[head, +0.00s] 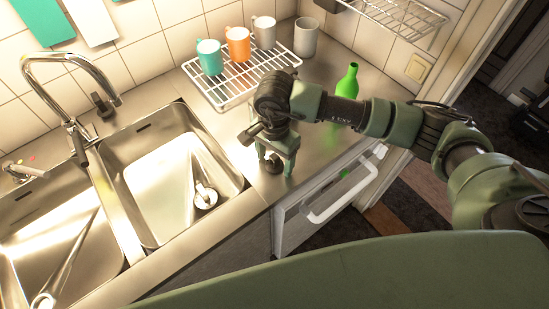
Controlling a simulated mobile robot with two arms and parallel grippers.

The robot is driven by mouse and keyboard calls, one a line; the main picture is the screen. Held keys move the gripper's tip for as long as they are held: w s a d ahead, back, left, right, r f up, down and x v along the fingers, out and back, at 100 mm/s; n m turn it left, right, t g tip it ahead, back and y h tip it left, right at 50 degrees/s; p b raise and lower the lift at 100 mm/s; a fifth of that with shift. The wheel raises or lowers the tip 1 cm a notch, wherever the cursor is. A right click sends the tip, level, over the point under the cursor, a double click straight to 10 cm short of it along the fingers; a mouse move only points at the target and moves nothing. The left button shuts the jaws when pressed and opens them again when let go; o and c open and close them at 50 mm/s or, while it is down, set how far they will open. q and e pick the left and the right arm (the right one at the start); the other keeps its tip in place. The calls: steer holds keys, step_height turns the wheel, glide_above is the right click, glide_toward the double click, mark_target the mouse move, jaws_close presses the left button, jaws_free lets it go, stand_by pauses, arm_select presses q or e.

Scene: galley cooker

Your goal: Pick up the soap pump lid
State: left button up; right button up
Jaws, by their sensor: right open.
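My right gripper (276,161) reaches down from the right and is open, low over the steel counter near its front edge, to the right of the sink. A small dark round object (273,164), which looks like the soap pump lid, shows between or just behind its fingers. The fingers hide part of it, and I cannot tell whether they touch it. My left gripper is not in view.
A double steel sink (222,158) with a tap (70,58) fills the left. A wire rack (222,93) with several mugs stands behind. A green bottle (347,80) stands behind my right arm. An open dishwasher or drawer front (300,222) sticks out below the counter.

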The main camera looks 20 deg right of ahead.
steer(key=c, duration=1.4)
steer(key=shift+r, duration=0.1)
steer(key=shift+c, duration=0.2)
